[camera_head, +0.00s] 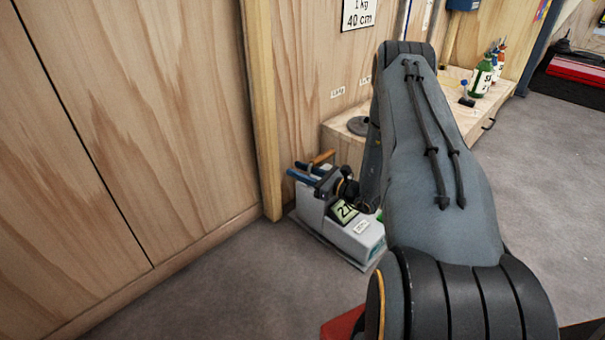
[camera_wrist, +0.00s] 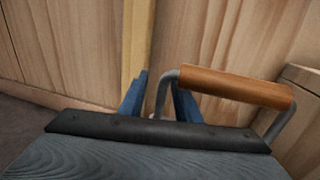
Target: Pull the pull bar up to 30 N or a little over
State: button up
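The pull bar (camera_wrist: 235,87) has an orange-brown grip on a bent grey metal frame. In the head view it is a short orange strip (camera_head: 322,157) just above my gripper (camera_head: 305,172). In the wrist view the blue fingers of my gripper (camera_wrist: 160,98) stand apart. The bar's left metal leg lies between or just behind them, close to the right finger; I cannot tell whether they touch. The orange grip is to the right of the fingers. The grey box (camera_head: 360,240) below carries a tilted display (camera_head: 345,211) starting with "2"; the rest is partly hidden.
A wooden post (camera_head: 262,110) and plywood wall stand close behind the bar. A wooden bench (camera_head: 345,125) with a dark disc and bottles (camera_head: 482,77) is on the right. A sign (camera_head: 360,13) hangs above. Open floor lies in front and left.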

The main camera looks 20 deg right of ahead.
grip_shut()
notch_tip(320, 180, up, 7)
jog(key=p, duration=0.5)
dwell(4.2)
jog(key=shift+d+f, duration=0.1)
jog(key=shift+f, duration=0.05)
dwell(0.3)
jog(key=shift+w+f+b, duration=0.1)
jog(key=shift+f+b, duration=1.65)
jog(key=shift+f, duration=1.35)
grip_release()
